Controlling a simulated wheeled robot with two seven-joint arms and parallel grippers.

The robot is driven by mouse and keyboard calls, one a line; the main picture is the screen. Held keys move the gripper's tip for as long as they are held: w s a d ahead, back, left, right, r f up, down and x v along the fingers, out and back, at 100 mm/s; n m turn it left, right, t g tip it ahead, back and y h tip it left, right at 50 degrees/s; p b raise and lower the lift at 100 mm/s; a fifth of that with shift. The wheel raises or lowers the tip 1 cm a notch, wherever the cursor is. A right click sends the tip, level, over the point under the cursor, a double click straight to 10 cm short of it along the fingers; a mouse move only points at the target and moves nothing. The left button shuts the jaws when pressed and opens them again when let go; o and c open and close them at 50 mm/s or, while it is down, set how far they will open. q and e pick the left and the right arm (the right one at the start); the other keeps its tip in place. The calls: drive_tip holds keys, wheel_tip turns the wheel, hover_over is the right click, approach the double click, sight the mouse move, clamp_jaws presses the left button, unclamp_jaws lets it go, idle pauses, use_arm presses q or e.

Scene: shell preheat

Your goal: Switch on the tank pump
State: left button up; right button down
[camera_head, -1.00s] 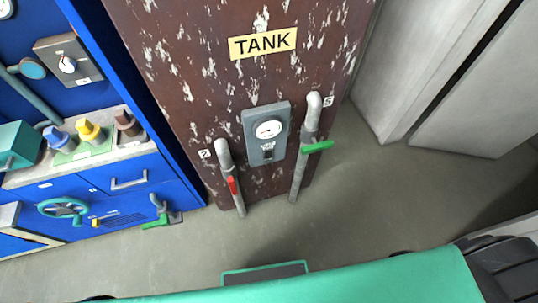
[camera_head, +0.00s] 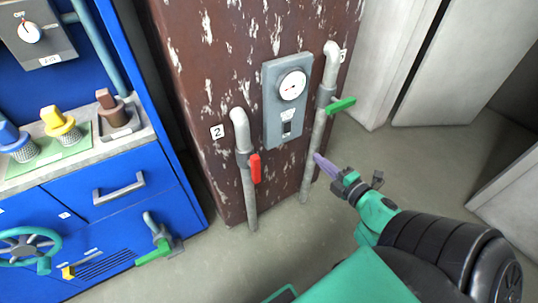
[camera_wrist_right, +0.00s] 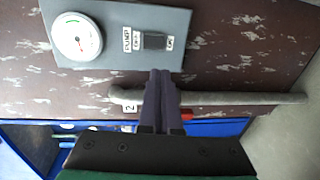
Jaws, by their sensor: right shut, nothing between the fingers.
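The tank (camera_head: 215,60) is a tall brown, paint-chipped cabinet in the head view. A grey panel (camera_head: 271,118) on its front carries a round gauge (camera_head: 292,85) and below it a dark pump switch (camera_head: 286,128). In the right wrist view the panel (camera_wrist_right: 110,45) appears turned sideways, with a "PUMP" label beside the dark switch (camera_wrist_right: 153,41). My right gripper (camera_head: 319,158) is shut and empty, in front of the right pipe in the head view. In the wrist view its fingertips (camera_wrist_right: 160,72) lie just below the switch; contact cannot be told. My left gripper is out of view.
Pipes flank the panel: the left one has a red handle (camera_head: 255,168), the right one a green handle (camera_head: 341,104). A blue bench (camera_head: 120,215) with several coloured items stands left. Grey floor (camera_head: 420,165) is open at right.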

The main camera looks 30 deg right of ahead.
sight(288, 132)
drive_tip(key=w, duration=0.4)
drive_tip(key=w+f+b, duration=0.1)
drive_tip(key=w, duration=0.4)
drive_tip(key=w+d, duration=0.1)
drive_tip(key=w, duration=0.3)
drive_tip(key=shift+w+f, duration=0.35)
drive_tip(key=shift+f, duration=0.05)
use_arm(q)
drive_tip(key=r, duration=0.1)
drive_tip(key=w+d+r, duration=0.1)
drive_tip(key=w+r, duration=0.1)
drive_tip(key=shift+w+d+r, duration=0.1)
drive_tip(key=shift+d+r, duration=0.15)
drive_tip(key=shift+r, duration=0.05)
use_arm(e)
drive_tip(key=shift+w, duration=0.15)
use_arm(q)
drive_tip(key=shift+b, duration=0.35)
